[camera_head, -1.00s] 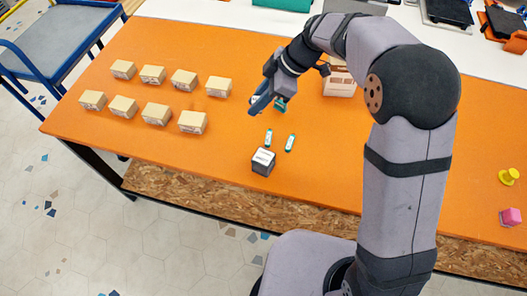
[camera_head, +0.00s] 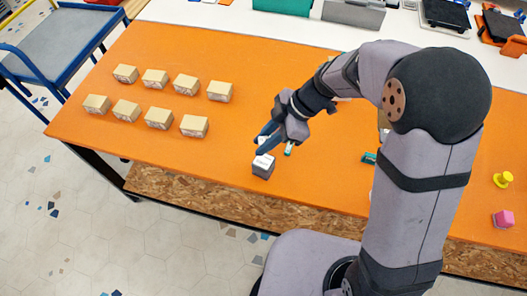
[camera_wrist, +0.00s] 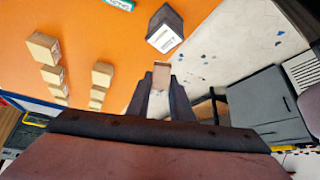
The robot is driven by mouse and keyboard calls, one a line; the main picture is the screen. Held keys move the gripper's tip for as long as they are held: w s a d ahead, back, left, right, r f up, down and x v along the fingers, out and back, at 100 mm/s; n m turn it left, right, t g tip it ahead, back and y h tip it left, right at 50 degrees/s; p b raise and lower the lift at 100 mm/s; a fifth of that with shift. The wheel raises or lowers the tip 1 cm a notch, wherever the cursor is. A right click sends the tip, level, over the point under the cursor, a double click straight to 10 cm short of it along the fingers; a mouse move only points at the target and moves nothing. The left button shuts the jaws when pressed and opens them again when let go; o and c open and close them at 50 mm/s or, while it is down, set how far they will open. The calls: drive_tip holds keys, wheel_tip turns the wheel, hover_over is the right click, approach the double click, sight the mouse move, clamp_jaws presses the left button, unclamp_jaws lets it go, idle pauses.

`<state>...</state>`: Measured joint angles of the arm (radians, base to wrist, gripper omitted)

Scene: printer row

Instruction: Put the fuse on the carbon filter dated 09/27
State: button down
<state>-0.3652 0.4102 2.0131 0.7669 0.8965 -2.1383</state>
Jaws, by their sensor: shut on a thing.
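My gripper (camera_head: 262,143) is shut on a small block, probably the fuse, which shows a pale end in the wrist view (camera_wrist: 161,76). A dark cube with a white printed label (camera_head: 263,166), possibly a carbon filter, stands on the orange table just below and in front of the fingertips. It also shows in the wrist view (camera_wrist: 165,30), beyond the fingertips. I cannot tell whether the held block touches the cube. Several tan labelled boxes (camera_head: 158,118) stand in two rows at the left. No date is legible on any label.
A teal-and-white stick (camera_head: 289,149) lies beside my gripper, and another teal piece (camera_head: 369,158) lies farther right. A yellow spool-shaped thing (camera_head: 503,179) and a pink cube (camera_head: 503,218) are at the right. The orange table (camera_head: 190,150) is clear between the tan boxes and the dark cube.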

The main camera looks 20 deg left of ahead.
drive_tip(key=shift+f+p, duration=0.6)
drive_tip(key=shift+f, duration=2.4)
drive_tip(key=shift+f+b, duration=0.15)
drive_tip(key=shift+b, duration=0.15)
drive_tip(key=c, duration=1.6)
unclamp_jaws()
drive_tip(key=shift+r+p, duration=0.2)
drive_tip(key=shift+p, duration=0.1)
drive_tip(key=b+v, duration=0.3)
drive_tip(key=v, duration=0.9)
drive_tip(key=shift+b, duration=0.3)
